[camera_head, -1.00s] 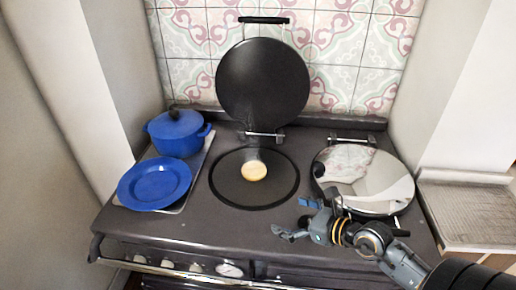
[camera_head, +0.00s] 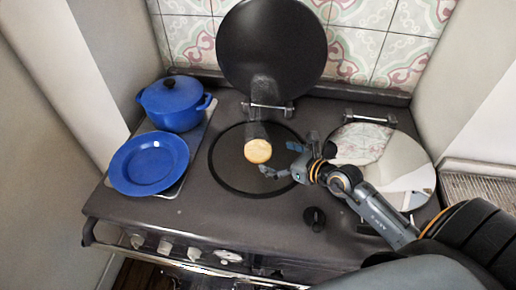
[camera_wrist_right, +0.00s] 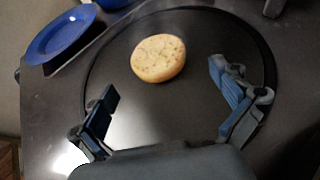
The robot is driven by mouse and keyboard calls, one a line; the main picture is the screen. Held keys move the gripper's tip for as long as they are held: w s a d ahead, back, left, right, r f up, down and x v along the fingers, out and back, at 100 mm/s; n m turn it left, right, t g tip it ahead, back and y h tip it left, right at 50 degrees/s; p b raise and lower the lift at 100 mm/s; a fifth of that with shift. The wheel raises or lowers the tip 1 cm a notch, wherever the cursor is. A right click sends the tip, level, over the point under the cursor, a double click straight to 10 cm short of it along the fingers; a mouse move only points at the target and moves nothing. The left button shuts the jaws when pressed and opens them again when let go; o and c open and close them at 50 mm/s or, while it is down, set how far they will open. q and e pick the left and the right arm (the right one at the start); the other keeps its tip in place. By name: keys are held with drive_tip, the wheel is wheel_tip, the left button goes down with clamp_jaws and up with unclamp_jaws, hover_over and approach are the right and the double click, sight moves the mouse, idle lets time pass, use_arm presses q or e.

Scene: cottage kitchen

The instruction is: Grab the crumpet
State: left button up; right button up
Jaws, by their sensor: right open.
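The crumpet (camera_head: 258,151) is a small round golden cake lying on the dark round hotplate (camera_head: 231,174) of the stove. It also shows in the right wrist view (camera_wrist_right: 158,58), ahead of the fingers and between their lines. My right gripper (camera_head: 280,160) is over the right part of the hotplate, just right of the crumpet. In the right wrist view its two fingers (camera_wrist_right: 172,97) are spread wide with nothing between them, apart from the crumpet. My left gripper is not in view.
The hotplate's black lid (camera_head: 271,48) stands raised behind it. A shiny closed lid (camera_head: 398,166) covers the right plate. A blue pot (camera_head: 172,104) and blue plate (camera_head: 148,163) stand at left. A black knob-like piece (camera_head: 314,218) is near the front.

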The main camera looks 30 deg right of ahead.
sight(260, 150)
drive_tip(key=shift+w+a+f, duration=0.15)
drive_tip(key=shift+w+f, duration=0.05)
drive_tip(key=shift+w, duration=0.4)
drive_tip(key=shift+w+a+p, duration=0.2)
drive_tip(key=shift+w+p, duration=0.1)
drive_tip(key=shift+p, duration=0.05)
drive_tip(key=p+x, duration=0.1)
drive_tip(key=x, duration=0.2)
drive_tip(key=shift+w+a, duration=0.25)
drive_tip(key=shift+w+a+f, duration=0.1)
drive_tip(key=shift+w+f, duration=0.1)
drive_tip(key=shift+w, duration=0.15)
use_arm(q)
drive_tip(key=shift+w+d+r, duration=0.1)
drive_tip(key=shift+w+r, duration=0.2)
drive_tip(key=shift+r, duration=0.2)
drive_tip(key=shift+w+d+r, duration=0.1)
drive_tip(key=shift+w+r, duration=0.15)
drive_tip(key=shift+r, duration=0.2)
use_arm(e)
drive_tip(key=shift+s, duration=0.1)
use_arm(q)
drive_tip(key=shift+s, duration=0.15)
use_arm(e)
drive_tip(key=c, duration=0.9)
